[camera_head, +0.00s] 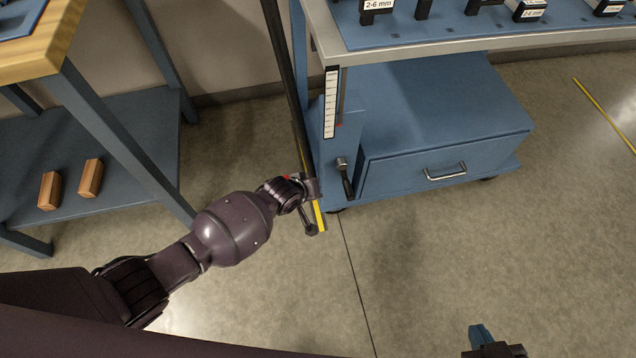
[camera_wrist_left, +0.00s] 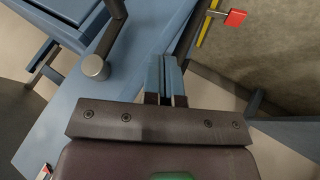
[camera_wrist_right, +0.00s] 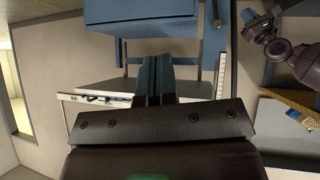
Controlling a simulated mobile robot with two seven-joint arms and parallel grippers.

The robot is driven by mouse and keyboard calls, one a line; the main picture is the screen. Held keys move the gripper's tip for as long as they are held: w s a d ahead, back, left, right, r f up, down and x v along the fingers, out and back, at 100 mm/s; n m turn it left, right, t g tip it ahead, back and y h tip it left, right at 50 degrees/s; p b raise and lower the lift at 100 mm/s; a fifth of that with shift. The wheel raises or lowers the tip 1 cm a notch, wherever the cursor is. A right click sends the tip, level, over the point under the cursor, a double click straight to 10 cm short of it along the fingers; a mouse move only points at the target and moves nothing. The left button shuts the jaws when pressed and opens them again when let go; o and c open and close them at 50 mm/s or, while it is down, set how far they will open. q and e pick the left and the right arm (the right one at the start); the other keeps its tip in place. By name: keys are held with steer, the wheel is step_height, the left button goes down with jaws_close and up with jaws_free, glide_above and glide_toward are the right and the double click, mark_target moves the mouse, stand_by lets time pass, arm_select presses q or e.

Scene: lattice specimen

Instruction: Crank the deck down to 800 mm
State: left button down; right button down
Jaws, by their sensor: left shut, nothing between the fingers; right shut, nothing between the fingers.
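The deck (camera_head: 470,45) is a grey-edged top with a blue surface, on a blue cabinet base. An upright white scale (camera_head: 331,103) hangs at its left end, with a small red pointer (camera_head: 339,125) near the scale's lower end; the figures are too small to read. Below is the crank (camera_head: 346,178), a silver end with a dark handle hanging down. It also shows in the left wrist view (camera_wrist_left: 96,67). My left gripper (camera_wrist_left: 166,75) is shut and empty, apart from the crank. My right gripper (camera_head: 481,335) is shut and empty, away from the cabinet.
Several labelled dark blocks (camera_head: 530,10) stand on the deck. A drawer (camera_head: 445,160) with a metal handle faces the open floor. A workbench (camera_head: 60,45) at left has two wooden blocks on its lower shelf. The concrete floor at front right is clear.

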mark_target(343, 170)
arm_select(q)
steer(key=w+d+f+b, duration=0.4)
steer(key=w+d+f, duration=0.1)
steer(key=d, duration=0.1)
steer(key=shift+w+d+f+b, duration=0.25)
steer(key=shift+d+f+b, duration=0.05)
steer(key=shift+b, duration=0.05)
steer(key=shift+d, duration=0.1)
stand_by(0.4)
steer(key=shift+d, duration=0.15)
stand_by(0.3)
